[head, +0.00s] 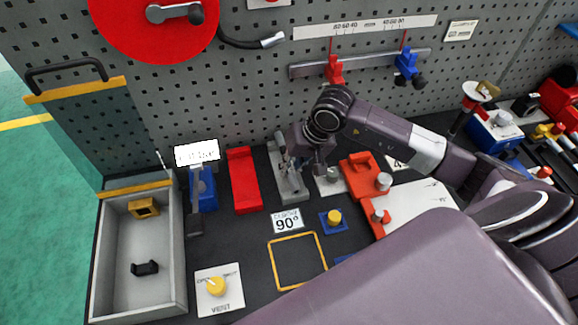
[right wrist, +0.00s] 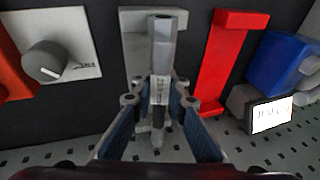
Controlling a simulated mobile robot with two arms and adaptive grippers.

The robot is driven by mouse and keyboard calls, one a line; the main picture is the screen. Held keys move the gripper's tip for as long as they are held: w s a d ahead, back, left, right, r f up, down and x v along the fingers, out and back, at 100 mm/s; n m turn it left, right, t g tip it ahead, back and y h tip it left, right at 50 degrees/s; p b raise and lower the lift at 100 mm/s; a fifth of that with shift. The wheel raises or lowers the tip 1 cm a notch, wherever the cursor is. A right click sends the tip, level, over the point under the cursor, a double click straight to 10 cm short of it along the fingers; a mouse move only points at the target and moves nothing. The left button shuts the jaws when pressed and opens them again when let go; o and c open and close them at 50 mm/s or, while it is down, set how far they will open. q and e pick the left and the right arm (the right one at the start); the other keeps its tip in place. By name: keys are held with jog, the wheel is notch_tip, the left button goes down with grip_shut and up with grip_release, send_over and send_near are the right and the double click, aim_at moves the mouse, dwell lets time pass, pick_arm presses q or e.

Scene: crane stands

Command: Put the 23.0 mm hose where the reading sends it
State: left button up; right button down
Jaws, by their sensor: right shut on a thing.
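My right gripper (head: 292,158) reaches down over a grey stand (head: 293,190) on the bench. In the right wrist view its fingers (right wrist: 158,95) are shut on an upright grey faceted part (right wrist: 163,45) with a small label. I cannot tell whether this part is loose or belongs to the stand. A blue gauge (head: 203,190) with a lit white display (head: 197,153) stands left of a red tray (head: 243,180); the digits are too blurred to read. A black hose with a silver end (head: 272,40) hangs on the wall. My left gripper is not in view.
A grey open box (head: 182,250) with a yellow block (head: 143,207) and a black clip (head: 145,268) is at the left. A yellow outlined square (head: 270,262), a knob plate (head: 230,300) and a 90° card (head: 287,220) lie in front. Red fixtures (head: 362,175) stand at the right.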

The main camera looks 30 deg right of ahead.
jog(key=shift+f, duration=0.35)
jog(key=c, duration=1.8)
grip_release()
jog(key=v, duration=1.2)
jog(key=shift+a, duration=0.1)
